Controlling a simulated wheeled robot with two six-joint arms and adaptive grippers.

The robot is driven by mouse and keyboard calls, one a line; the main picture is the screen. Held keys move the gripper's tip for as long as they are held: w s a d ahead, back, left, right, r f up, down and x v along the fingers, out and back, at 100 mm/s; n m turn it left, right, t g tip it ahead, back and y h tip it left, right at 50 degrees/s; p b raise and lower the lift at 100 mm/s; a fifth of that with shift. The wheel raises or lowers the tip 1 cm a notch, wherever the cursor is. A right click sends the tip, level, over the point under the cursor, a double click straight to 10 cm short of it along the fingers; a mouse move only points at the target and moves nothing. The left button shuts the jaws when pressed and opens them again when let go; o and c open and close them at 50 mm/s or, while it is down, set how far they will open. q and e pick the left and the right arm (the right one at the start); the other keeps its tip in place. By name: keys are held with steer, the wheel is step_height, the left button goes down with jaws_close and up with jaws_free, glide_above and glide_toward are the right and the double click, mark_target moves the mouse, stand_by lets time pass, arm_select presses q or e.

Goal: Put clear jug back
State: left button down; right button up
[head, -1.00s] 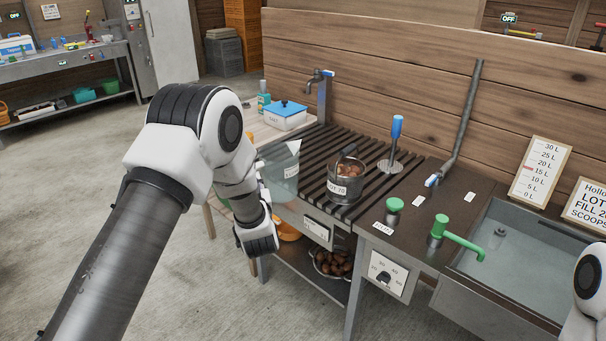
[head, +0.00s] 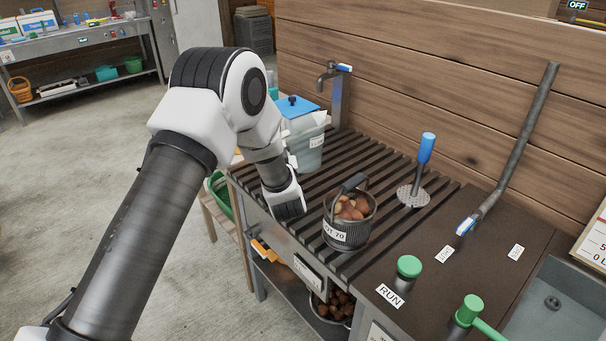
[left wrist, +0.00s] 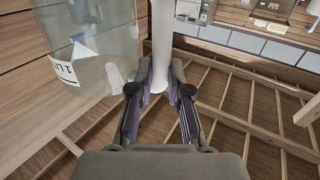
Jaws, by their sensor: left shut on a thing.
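The clear jug (head: 308,150), bluish and see-through with a white label, is over the back left of the slatted rack, below the tap. I cannot tell whether it touches the slats. In the left wrist view the jug (left wrist: 88,55) fills the upper left, its label at the left edge. My left gripper (left wrist: 160,88) is shut on a white upright bar beside the jug, which looks like its handle. In the head view my left arm hides the fingers and that side of the jug. My right gripper is out of view.
A blue-lidded box (head: 297,106) stands close behind the jug, near the tap (head: 333,72). A pot of chestnuts (head: 347,228) stands on the slatted rack (head: 385,205) to the right. Several slats between jug and pot are bare. A blue-handled tool (head: 427,150) stands further right.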

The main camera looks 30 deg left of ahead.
arm_select(q)
step_height(320, 180, down, 8)
steer(key=s, duration=0.1)
steer(key=shift+s, duration=0.2)
steer(key=c, duration=1.1)
jaws_free()
steer(key=shift+w+d, duration=0.1)
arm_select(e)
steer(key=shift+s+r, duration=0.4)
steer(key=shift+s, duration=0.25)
arm_select(q)
steer(key=shift+r, duration=0.1)
